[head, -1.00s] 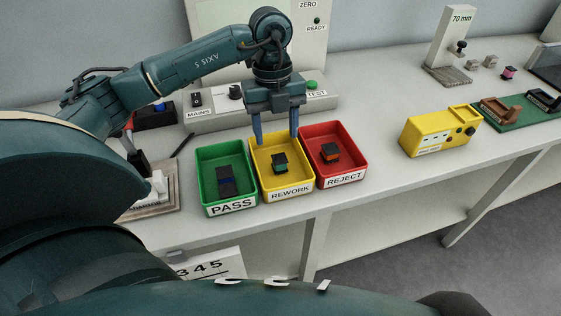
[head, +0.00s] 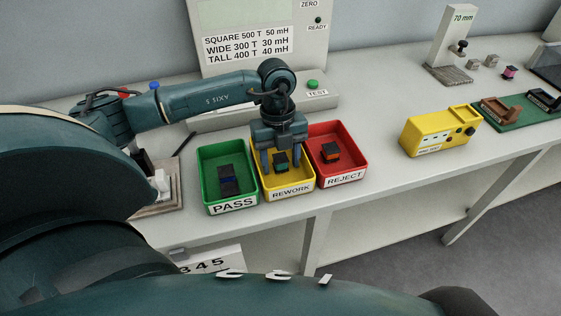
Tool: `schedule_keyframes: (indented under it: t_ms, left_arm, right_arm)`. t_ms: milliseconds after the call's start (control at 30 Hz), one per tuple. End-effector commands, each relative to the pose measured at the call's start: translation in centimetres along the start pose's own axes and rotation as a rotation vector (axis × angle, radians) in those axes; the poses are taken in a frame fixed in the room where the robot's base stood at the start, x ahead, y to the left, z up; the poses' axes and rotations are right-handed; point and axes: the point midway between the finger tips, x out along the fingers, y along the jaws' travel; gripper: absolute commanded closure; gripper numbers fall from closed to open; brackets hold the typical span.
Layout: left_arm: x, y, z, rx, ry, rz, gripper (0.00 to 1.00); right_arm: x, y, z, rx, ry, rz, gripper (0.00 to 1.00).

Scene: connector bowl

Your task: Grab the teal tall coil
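The teal coil (head: 280,162), a small dark block with a teal winding, sits in the yellow REWORK tray (head: 291,190). My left gripper (head: 281,170) points down into this tray. Its two fingers are apart, one to the left and one to the right of the coil, with a gap visible on both sides. The gripper body hides part of the tray's back. I cannot tell whether the fingertips touch the tray floor. My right gripper is not in view.
The green PASS tray (head: 233,202) holds dark blue-banded coils, close on the left. The red REJECT tray (head: 345,177) holds an orange-banded coil (head: 330,152), close on the right. A yellow meter (head: 437,130) stands farther right, with clear bench between.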

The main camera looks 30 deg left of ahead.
Motion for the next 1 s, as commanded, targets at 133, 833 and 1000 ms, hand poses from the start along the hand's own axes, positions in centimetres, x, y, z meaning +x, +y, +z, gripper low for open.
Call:
schedule_keyframes:
  t_ms: [133,833,1000]
  left_arm:
    - [0.0,0.0,0.0,0.000,0.000,0.000,0.59]
    - [-0.5,0.0,0.0,0.000,-0.001,-0.001,0.94]
    - [-2.9,0.0,-0.3,0.002,-0.004,-0.004,0.94]
  right_arm:
    - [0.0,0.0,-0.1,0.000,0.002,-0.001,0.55]
    - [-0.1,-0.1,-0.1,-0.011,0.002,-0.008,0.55]
    - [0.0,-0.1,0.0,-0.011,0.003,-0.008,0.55]
